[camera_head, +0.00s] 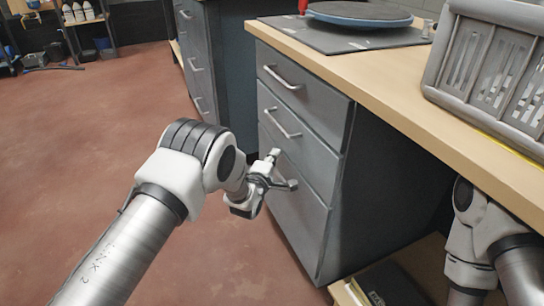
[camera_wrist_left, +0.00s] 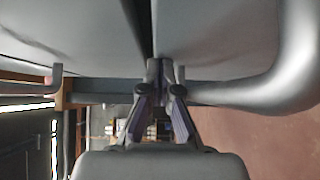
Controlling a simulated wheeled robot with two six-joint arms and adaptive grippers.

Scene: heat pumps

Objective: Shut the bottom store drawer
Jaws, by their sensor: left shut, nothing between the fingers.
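The bottom store drawer (camera_head: 297,220) is the lowest grey front of the cabinet under the bench in the head view. It looks nearly flush with the drawers above; I cannot tell whether a small gap is left. My left gripper (camera_head: 277,171) is shut and empty in front of its upper part, covering most of its handle. In the left wrist view the gripper's fingertips (camera_wrist_left: 165,78) are together near a dark seam between two grey fronts, beside a large bar handle (camera_wrist_left: 270,90). Contact cannot be told. My right gripper is out of view.
The middle drawer (camera_head: 300,140) and top drawer (camera_head: 305,90) look closed, with bar handles sticking out. The wooden benchtop (camera_head: 400,75) carries a grey crate (camera_head: 490,70) and a round blue-rimmed disc (camera_head: 360,14). Another drawer cabinet (camera_head: 195,65) stands behind. Red floor (camera_head: 90,150) is clear to the left.

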